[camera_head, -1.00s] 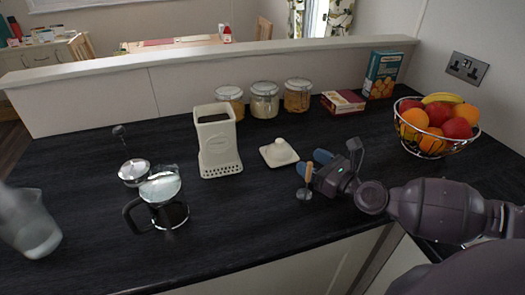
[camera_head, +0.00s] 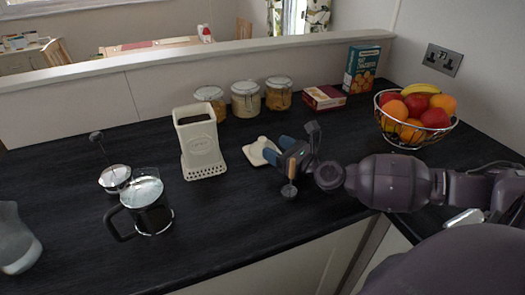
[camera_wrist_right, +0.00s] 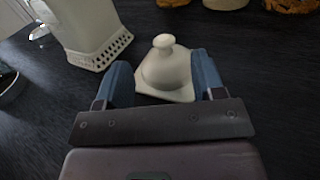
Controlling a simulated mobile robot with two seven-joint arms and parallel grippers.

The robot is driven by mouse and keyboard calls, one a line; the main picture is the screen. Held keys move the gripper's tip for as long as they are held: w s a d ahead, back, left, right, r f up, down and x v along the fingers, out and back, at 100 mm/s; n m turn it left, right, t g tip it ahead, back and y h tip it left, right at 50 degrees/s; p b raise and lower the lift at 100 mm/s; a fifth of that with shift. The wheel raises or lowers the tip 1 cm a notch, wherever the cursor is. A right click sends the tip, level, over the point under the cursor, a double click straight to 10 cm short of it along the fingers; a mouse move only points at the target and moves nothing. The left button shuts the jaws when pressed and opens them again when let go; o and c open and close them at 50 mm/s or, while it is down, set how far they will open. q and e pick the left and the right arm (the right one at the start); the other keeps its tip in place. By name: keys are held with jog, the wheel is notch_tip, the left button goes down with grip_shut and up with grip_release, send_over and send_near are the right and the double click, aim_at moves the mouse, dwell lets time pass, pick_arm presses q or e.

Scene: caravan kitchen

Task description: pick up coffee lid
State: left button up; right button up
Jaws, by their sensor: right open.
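The coffee lid (camera_head: 261,151) is a cream square piece with a domed middle and a round knob. It lies flat on the dark counter, to the right of the cream coffee canister (camera_head: 201,146), whose open top shows. My right gripper (camera_head: 274,149) is open, with blue fingers pointing at the lid. In the right wrist view the lid (camera_wrist_right: 167,70) sits just ahead of and between the two spread fingers (camera_wrist_right: 160,80), with its near edge reaching between them. I cannot tell if a finger touches it. My left gripper does not show.
A wooden-handled tool (camera_head: 290,180) stands just in front of my right gripper. A French press (camera_head: 150,208) and its plunger lid (camera_head: 115,178) stand left. Glass jars (camera_head: 245,98), a red box (camera_head: 324,97) and a fruit bowl (camera_head: 416,130) are behind and right.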

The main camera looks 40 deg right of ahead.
aim_at(266, 141)
jog(key=shift+d+x, duration=0.1)
jog(key=shift+x, duration=1)
jog(key=shift+d+x, duration=0.15)
jog(key=shift+x, duration=0.95)
jog(key=shift+f, duration=0.1)
jog(key=shift+c, duration=0.4)
jog(key=c, duration=0.9)
jog(key=shift+f, duration=0.1)
jog(key=shift+c, duration=0.9)
